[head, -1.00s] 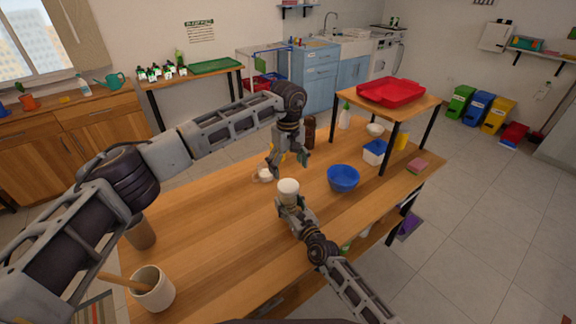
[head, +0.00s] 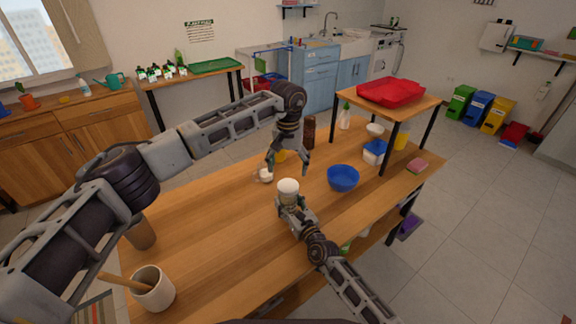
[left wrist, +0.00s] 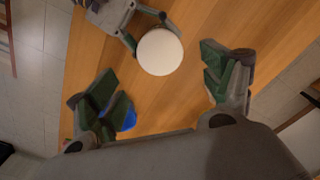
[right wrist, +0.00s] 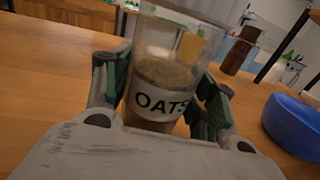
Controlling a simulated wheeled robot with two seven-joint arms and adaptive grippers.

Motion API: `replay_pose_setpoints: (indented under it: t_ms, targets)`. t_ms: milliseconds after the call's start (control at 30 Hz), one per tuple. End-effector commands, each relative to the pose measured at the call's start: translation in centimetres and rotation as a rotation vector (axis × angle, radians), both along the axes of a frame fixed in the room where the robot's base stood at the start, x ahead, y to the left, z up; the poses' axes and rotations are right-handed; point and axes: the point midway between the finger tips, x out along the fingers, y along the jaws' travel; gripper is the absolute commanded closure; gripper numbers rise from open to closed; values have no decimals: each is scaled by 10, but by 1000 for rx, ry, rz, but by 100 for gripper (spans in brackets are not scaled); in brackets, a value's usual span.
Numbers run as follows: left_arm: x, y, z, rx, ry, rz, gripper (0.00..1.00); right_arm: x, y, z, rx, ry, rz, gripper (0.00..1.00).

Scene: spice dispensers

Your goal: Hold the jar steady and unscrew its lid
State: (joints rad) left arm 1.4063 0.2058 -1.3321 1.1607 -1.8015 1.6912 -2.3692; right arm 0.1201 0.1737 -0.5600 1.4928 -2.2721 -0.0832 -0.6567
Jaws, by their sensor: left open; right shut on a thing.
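The jar (right wrist: 158,85) is clear, holds brown contents and carries a white label reading OATS. It stands upright, and its white round lid (head: 288,186) sits on top. In the right wrist view my right gripper (right wrist: 165,105) is shut around the jar's body, one finger on each side. My left gripper (head: 288,168) is open and empty, above and slightly behind the jar in the head view. In the left wrist view the lid (left wrist: 160,52) lies beyond the open fingers (left wrist: 160,90), between them but farther off.
A blue bowl (head: 343,178) stands right of the jar. A small white cup (head: 265,175) is behind it to the left. A dark brown bottle (head: 309,130) stands farther back. A crock (head: 152,290) with a wooden utensil is at front left.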

Motion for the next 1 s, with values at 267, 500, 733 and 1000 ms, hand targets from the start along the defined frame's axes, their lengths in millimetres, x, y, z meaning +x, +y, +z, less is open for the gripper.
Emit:
replay_pose_setpoints:
  t_ms: [267,500,733,1000]
  targets:
    - [0,0,0,0,0,-9,19,0,0,0,0,0,0,100]
    - [0,0,-2,0,0,-8,19,0,0,0,0,0,0,100]
    - [0,0,-15,1,1,-8,19,0,0,0,0,0,0,100]
    - [0,0,-45,1,2,-8,19,0,0,0,0,0,0,100]
